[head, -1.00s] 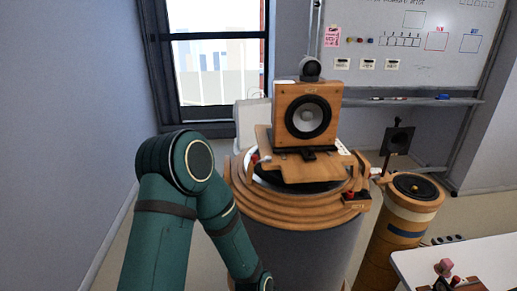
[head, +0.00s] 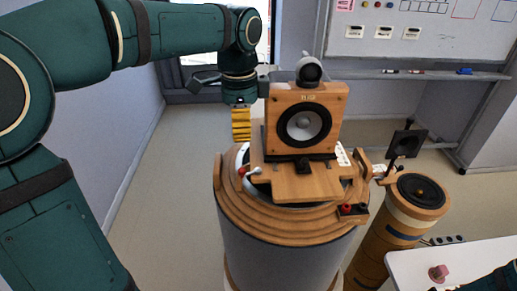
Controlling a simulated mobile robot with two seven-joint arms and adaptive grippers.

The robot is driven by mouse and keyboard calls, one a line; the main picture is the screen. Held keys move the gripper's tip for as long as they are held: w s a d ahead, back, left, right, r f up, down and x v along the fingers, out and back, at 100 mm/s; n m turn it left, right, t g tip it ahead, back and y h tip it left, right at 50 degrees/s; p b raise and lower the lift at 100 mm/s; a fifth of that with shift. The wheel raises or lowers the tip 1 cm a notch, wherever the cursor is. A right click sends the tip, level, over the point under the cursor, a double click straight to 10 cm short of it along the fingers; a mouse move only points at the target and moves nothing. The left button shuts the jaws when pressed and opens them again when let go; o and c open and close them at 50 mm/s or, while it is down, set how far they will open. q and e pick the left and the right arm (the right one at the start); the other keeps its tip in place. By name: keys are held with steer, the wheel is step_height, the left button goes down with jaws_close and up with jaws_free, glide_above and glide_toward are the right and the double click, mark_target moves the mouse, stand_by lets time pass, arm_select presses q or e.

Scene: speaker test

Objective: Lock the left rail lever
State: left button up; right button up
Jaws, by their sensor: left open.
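The left rail lever (head: 243,171), a small piece with a red end, sits at the left edge of the wooden platform under the speaker. Its exact angle is too small to tell. My left gripper (head: 241,138) points down with yellow fingers, above the lever and left of the speaker. It is open and appears apart from the lever. My right gripper is not in view.
The platform tops a round stepped wooden turntable (head: 290,229) on a grey drum. A red-and-black block (head: 350,210) is at its right front. A second round pedestal (head: 420,192) stands right, near a white table (head: 440,262). Floor at left is clear.

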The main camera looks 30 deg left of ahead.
mark_target(242, 169)
arm_select(q)
steer(key=f, duration=0.4)
steer(key=f+b, duration=0.1)
steer(key=f, duration=0.8)
steer(key=shift+s+a+b, duration=0.1)
steer(key=shift+s+b, duration=0.15)
steer(key=shift+b, duration=0.05)
steer(key=shift+o, duration=0.2)
jaws_close()
